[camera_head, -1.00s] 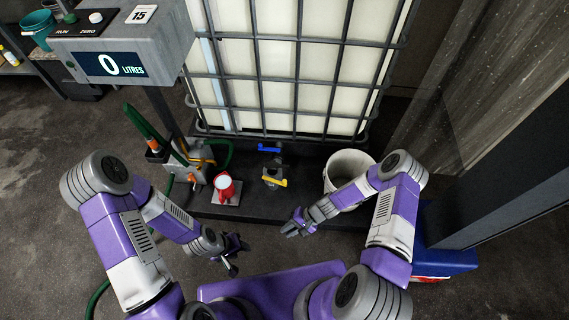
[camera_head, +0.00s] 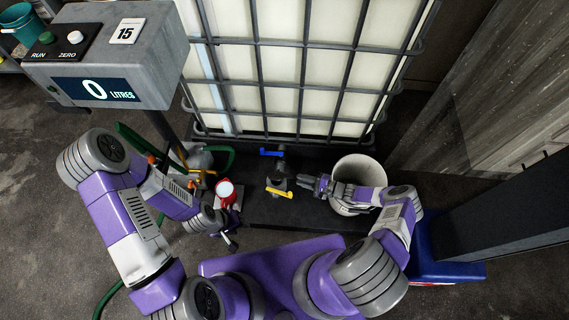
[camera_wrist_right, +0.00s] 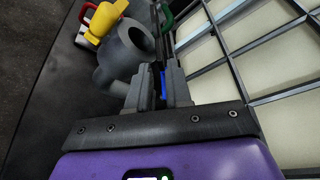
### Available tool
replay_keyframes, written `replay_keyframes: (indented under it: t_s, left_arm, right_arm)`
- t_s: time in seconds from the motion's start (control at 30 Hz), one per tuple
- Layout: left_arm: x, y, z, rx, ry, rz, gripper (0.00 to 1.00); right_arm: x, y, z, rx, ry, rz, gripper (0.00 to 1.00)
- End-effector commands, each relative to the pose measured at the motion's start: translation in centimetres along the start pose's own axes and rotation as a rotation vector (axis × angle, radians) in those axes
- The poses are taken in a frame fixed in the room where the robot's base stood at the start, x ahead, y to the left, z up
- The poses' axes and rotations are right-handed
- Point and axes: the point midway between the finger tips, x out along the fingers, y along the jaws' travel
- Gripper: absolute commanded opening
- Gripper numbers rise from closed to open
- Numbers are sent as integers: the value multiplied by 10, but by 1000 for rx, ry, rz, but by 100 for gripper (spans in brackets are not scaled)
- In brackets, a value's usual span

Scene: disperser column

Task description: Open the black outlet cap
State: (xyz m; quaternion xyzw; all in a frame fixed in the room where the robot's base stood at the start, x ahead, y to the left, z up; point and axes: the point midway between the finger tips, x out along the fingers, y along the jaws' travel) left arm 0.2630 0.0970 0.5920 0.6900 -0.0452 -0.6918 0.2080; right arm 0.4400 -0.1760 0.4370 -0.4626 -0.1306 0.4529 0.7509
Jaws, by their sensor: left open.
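The dark grey outlet valve (camera_head: 279,180) stands low in front of the caged tank, with a yellow handle (camera_head: 280,192) and a blue handle (camera_head: 271,153) behind it. In the right wrist view its grey round, hollow-looking end (camera_wrist_right: 132,45) is close to my fingers, left of them. I cannot clearly tell the black cap from the dark fitting. My right gripper (camera_head: 307,183) is just right of the valve; in its wrist view (camera_wrist_right: 160,78) the fingers are apart and the blue handle shows between them, farther off. My left gripper (camera_head: 229,238) is open and empty, low and left.
A white bucket (camera_head: 358,165) stands behind my right forearm. A red-and-white jug (camera_head: 227,194) and a pump with green hose (camera_head: 201,158) are left of the valve. The tank cage (camera_head: 300,45) rises behind. The display post (camera_head: 115,75) is at the left.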

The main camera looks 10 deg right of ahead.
Motion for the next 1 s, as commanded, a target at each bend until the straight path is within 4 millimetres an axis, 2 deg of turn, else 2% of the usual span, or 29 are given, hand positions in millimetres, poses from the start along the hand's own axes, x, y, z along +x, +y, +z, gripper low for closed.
replay_keyframes:
  t_s: [0.13,0.3,0.5,0.87,0.9,1.0]
  left_arm:
    - [4,-2,0,0,-1,0,43]
    - [10,-4,0,0,-1,0,43]
    - [16,-6,0,-1,-1,0,43]
    - [17,-6,0,0,-1,0,43]
    - [17,-6,0,0,-1,0,43]
    - [17,-6,0,0,-1,0,43]
  right_arm:
    - [14,1,0,0,-3,0,19]
    - [42,2,0,-1,-4,1,19]
    - [68,1,0,-1,-3,2,19]
    - [75,0,0,-1,-1,2,19]
    - [75,0,0,-1,-1,2,18]
    - [75,0,0,-1,-1,2,2]
